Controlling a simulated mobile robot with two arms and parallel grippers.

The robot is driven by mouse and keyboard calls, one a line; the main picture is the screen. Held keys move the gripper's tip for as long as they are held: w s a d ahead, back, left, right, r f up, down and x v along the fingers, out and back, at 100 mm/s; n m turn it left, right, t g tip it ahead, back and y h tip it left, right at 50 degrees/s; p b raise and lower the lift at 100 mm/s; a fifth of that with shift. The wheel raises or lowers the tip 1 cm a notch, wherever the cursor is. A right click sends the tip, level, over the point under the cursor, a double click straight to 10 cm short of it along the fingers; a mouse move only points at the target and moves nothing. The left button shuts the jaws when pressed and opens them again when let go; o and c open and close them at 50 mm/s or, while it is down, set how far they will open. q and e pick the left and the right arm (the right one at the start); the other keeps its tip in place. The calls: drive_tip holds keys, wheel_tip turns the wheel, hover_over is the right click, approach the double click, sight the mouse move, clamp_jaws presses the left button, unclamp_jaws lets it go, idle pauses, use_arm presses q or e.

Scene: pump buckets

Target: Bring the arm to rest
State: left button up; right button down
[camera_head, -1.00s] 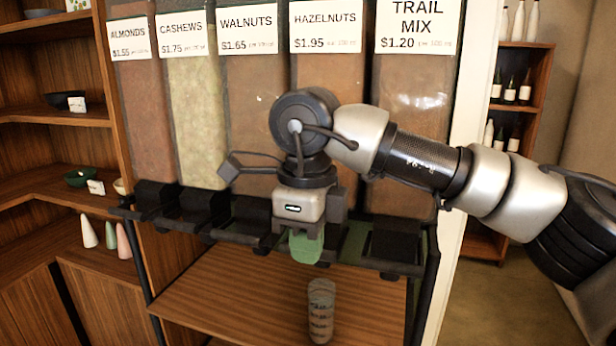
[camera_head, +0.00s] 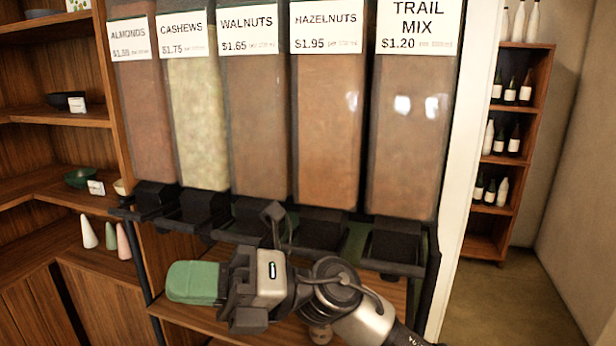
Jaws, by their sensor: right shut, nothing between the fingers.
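My right gripper (camera_head: 190,282) is in the lower middle of the head view, in front of the wooden shelf (camera_head: 182,318) under the bins. Its green fingers point left and are shut with nothing between them. The right arm comes in from the bottom edge, bent low. My left gripper does not show.
A row of bins stands behind, from almonds (camera_head: 146,130) to trail mix (camera_head: 408,140), with black dispensers (camera_head: 394,250) below. Side shelves (camera_head: 52,118) stand left and a bottle rack (camera_head: 520,130) right.

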drive_tip(key=w+d+f+m+t+h, duration=0.45)
drive_tip(key=d+m+t, duration=0.25)
drive_tip(key=m+t, duration=0.7)
drive_tip(key=w+d+f+m+t+h, duration=0.3)
drive_tip(key=w+d+m+t, duration=0.25)
drive_tip(key=m+t, duration=0.9)
drive_tip(key=s+d+f+m+g+h, duration=0.1)
drive_tip(key=d+f+m+g+h, duration=0.2)
drive_tip(key=d+f+m+h, duration=0.4)
drive_tip(key=s+d+f+m+g+h, duration=0.1)
drive_tip(key=d+f+m+g+h, duration=0.25)
drive_tip(key=f, duration=0.55)
drive_tip(key=s+d+f+m+g+h, duration=0.1)
drive_tip(key=s+d+f+m+g, duration=0.1)
drive_tip(key=s+d+f+g, duration=0.55)
drive_tip(key=s+d+f+m+g+h, duration=0.2)
drive_tip(key=s+d+f+m+g, duration=0.15)
drive_tip(key=s+f, duration=0.85)
wheel_tip(320, 180, down, 21)
drive_tip(key=s+a+n+g, duration=0.1)
drive_tip(key=s+g, duration=0.1)
drive_tip(key=s, duration=0.1)
drive_tip(key=s+d+f+g, duration=0.1)
drive_tip(key=s+d+f, duration=0.2)
drive_tip(key=s+f, duration=1.3)
wheel_tip(320, 180, down, 2)
drive_tip(key=shift+s+f, duration=0.15)
drive_tip(key=shift+s, duration=0.25)
